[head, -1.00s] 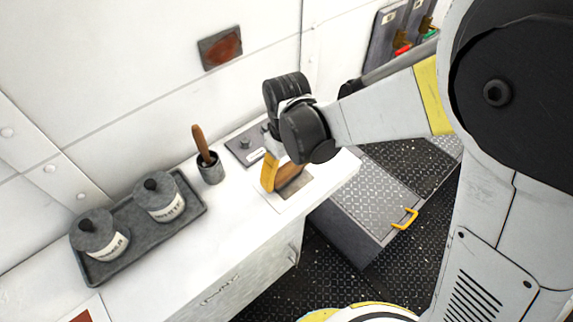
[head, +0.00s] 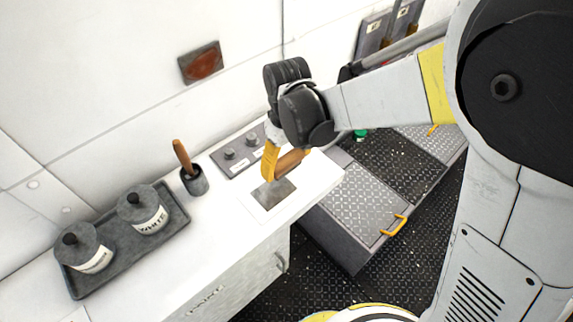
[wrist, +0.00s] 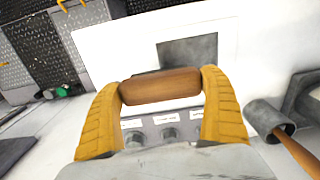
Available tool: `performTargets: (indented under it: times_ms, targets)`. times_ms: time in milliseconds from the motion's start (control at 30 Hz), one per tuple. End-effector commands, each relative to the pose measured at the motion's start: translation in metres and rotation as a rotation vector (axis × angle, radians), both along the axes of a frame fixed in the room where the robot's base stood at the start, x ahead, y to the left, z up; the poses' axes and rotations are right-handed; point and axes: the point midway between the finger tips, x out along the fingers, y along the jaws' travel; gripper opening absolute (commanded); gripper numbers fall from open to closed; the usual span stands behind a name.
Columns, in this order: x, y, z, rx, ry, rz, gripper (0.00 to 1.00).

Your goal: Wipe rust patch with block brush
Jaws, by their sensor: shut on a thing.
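The block brush (head: 293,162) has a brown wooden back. My gripper (wrist: 160,92) is shut on it, with one yellow finger at each end of the wood in the wrist view. In the head view, the brush is above a dark grey square (head: 274,194) on a white plate on the counter. Its bristle side is mostly hidden. A rust-brown patch (head: 203,65) in a dark frame is on the white wall, up and left of my gripper and well apart from the brush.
A grey cup (head: 194,181) with a wooden-handled tool stands left on the counter (head: 215,240). A grey tray (head: 180,218) with two lidded pots (head: 86,248) is farther left. A panel with knobs (head: 238,152) lies behind the brush. Steel boxes with yellow handles (head: 394,225) stand right.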

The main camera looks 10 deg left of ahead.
Motion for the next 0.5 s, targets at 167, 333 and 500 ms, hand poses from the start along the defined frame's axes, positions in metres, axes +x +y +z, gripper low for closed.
performTargets:
  times_ms: [167, 333, 500]
  targets:
    - [0.003, 0.0, 0.019, 0.0, 0.0, -0.003, 0.58]
    - [0.006, -0.001, 0.034, 0.0, 0.0, -0.005, 0.58]
    - [0.007, -0.001, 0.042, 0.0, 0.0, -0.006, 0.58]
